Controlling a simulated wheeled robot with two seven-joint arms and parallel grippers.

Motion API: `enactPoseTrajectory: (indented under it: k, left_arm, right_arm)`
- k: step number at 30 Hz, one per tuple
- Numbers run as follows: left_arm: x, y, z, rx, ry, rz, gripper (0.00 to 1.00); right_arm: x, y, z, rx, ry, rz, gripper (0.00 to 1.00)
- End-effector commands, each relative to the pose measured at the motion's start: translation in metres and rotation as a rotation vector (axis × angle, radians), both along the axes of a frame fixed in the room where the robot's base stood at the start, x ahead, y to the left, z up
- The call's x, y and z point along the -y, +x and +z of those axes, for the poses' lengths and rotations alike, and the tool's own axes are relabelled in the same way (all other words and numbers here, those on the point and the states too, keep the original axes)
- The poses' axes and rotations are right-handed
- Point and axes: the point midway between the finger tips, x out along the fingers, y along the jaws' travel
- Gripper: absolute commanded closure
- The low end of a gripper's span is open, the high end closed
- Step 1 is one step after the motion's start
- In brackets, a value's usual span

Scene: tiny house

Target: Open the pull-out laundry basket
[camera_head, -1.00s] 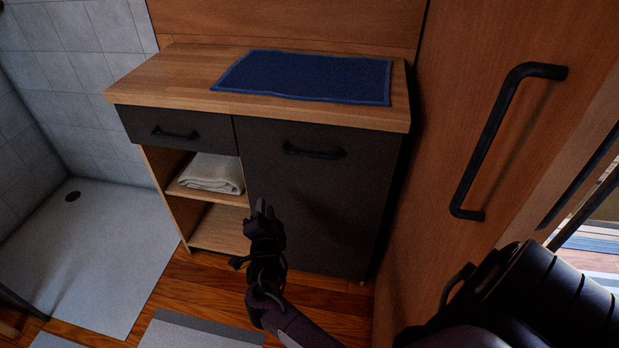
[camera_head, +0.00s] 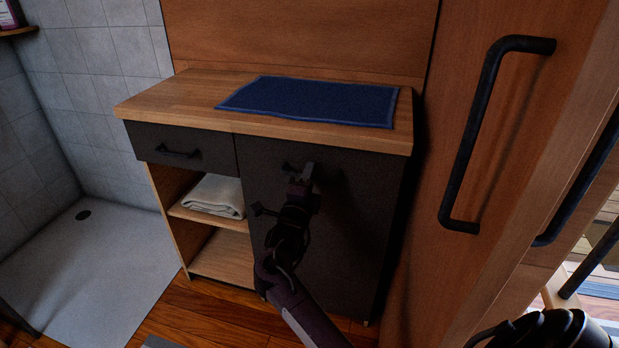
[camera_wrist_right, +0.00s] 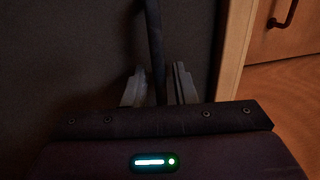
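The pull-out laundry basket's dark front panel (camera_head: 355,215) is the tall right part of the wooden cabinet, and it sits flush with the cabinet. Its black bar handle (camera_head: 288,166) near the top is mostly hidden behind my right gripper (camera_head: 303,174). In the right wrist view the handle (camera_wrist_right: 154,45) runs upright in the picture, between the two grey fingers of my right gripper (camera_wrist_right: 158,88). The fingers stand apart on either side of the bar, with small gaps visible; contact is not clear. My left gripper is not in view.
A blue mat (camera_head: 310,101) lies on the wooden countertop (camera_head: 180,95). Left of the panel are a drawer (camera_head: 180,147) and open shelves with a folded towel (camera_head: 213,194). A wooden door with a large black handle (camera_head: 470,140) stands close on the right.

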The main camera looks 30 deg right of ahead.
Motion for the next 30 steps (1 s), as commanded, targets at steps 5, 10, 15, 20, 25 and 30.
enactPoseTrajectory:
  k: [5,10,15,20,25,30]
  left_arm:
    - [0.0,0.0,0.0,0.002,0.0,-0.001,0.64]
    - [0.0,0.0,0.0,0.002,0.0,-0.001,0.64]
    - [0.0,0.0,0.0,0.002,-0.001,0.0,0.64]
    - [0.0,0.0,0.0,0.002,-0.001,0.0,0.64]
    - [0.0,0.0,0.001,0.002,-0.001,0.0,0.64]
    - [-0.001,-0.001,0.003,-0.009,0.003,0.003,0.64]
  right_arm:
    - [0.002,0.002,0.0,-0.001,0.0,0.0,0.75]
    - [0.002,0.002,0.0,-0.002,0.0,0.001,0.83]
    - [0.002,0.001,0.0,-0.002,0.0,0.001,1.0]
    - [0.002,0.001,0.0,-0.002,0.001,0.001,1.0]
    - [0.001,0.0,0.0,-0.002,0.001,0.001,1.0]
    - [-0.006,-0.008,-0.001,-0.004,0.003,0.001,1.0]
